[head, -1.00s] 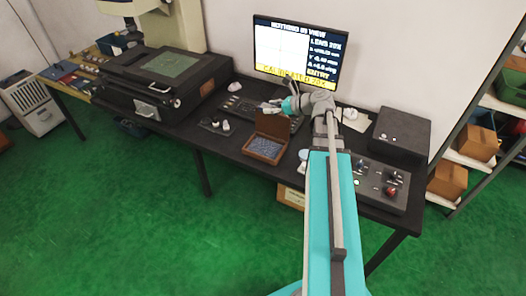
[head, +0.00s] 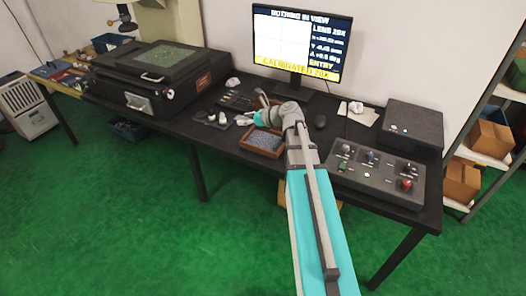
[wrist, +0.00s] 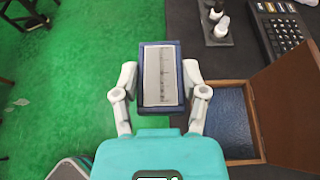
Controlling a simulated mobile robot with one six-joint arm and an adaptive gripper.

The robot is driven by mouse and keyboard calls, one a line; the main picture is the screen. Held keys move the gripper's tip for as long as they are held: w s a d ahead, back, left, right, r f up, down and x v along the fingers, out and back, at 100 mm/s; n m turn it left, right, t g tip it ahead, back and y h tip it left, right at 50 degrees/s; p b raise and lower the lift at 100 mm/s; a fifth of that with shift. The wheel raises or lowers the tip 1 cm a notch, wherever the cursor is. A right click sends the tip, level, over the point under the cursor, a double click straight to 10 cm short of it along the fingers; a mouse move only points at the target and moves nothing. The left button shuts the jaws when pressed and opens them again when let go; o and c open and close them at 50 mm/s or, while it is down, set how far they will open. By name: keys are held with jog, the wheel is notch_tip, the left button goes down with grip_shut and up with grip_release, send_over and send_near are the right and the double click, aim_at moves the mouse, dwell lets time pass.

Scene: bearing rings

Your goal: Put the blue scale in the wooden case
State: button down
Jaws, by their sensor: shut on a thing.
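My gripper (wrist: 161,82) is shut on the blue scale (wrist: 161,62), a dark blue frame around a pale plate with ruled marks. One finger is on each side of it. The wooden case (wrist: 232,158) lies open to the right of the scale in the wrist view, with a blue lining inside and its brown lid on the far right. The scale is apart from the case, left of its opening. In the head view the case (head: 250,148) sits near the table's front edge, partly covered by my arm. The scale cannot be made out there.
A monitor (head: 298,42) stands behind my arm. A control box with knobs (head: 375,172) is right of it. A black tray with small white-topped items (wrist: 216,25) and a keypad (wrist: 283,30) lie near the case. Green floor shows below the scale.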

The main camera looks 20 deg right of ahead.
jog(key=shift+w+a+f+b, duration=0.3)
jog(key=shift+f+b, duration=0.15)
jog(key=shift+f, duration=0.2)
jog(key=shift+w+a+f+b, duration=0.25)
jog(key=shift+a+f+b, duration=0.15)
jog(key=shift+f, duration=0.2)
jog(key=shift+w+a+f+b, duration=0.25)
jog(key=shift+f+b, duration=0.25)
jog(key=shift+f, duration=0.15)
jog(key=b, duration=0.8)
send_over(266, 143)
jog(key=a, duration=0.2)
jog(key=f, duration=0.7)
jog(key=shift+s+f, duration=0.3)
jog(key=shift+f, duration=0.1)
jog(key=shift+w+d+f+b, duration=0.15)
jog(key=shift+d+f+b, duration=0.35)
jog(key=shift+d+f, duration=0.15)
jog(key=shift+w+d+f+b, duration=0.15)
jog(key=shift+d+f+b, duration=0.35)
jog(key=shift+f+b, duration=0.15)
jog(key=shift+a+f+b, duration=0.1)
jog(key=shift+f+b, duration=1.25)
